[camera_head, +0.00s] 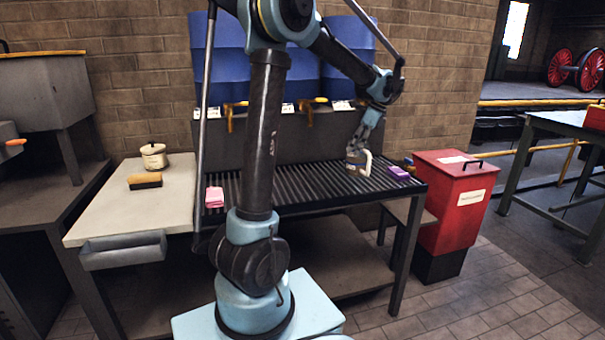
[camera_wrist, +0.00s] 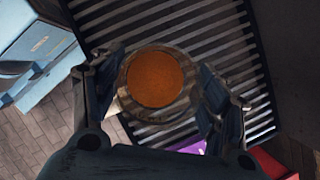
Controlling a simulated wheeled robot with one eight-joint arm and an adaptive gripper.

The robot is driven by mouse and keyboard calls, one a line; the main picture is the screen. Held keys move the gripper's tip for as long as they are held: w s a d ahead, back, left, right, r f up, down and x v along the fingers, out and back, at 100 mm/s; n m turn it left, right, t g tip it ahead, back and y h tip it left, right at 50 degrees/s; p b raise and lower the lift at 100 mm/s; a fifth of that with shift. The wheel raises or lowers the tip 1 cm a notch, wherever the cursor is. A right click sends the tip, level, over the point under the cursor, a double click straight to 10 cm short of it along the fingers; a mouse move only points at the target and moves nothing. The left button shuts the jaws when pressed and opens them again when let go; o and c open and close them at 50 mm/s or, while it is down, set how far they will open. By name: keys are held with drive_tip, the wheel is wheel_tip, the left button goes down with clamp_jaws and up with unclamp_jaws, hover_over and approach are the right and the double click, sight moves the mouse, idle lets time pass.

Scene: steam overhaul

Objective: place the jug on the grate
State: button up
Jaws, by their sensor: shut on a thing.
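The jug (camera_head: 355,163) is a small pale vessel with a white handle, at the right part of the grate. In the wrist view the jug (camera_wrist: 122,84) is seen from above, round, with an orange-brown content. My gripper (camera_head: 362,146) points down from above and is shut on the jug, one finger on each side. The jug looks upright. The grate (camera_head: 300,178) is a dark slatted bench top; its slats also show under the jug in the wrist view (camera_wrist: 190,25). I cannot tell whether the jug's base touches the slats or hangs just above them.
A purple block (camera_head: 398,173) lies close to the jug's right, near the grate's edge. A pink block (camera_head: 214,197) lies at the grate's left. A pale side table (camera_head: 110,215) holds a tin (camera_head: 154,157) and a brush (camera_head: 145,181). A red bin (camera_head: 455,205) stands right of the bench.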

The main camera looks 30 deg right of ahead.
drive_tip(key=w+a+f, duration=0.3)
drive_tip(key=w+a, duration=0.8)
drive_tip(key=w, duration=0.3)
drive_tip(key=shift+a+f, duration=0.25)
drive_tip(key=shift+a, duration=0.05)
drive_tip(key=shift+w, duration=0.1)
drive_tip(key=o, duration=2)
drive_tip(key=shift+f, duration=0.1)
drive_tip(key=shift+o, duration=0.2)
drive_tip(key=v, duration=1.2)
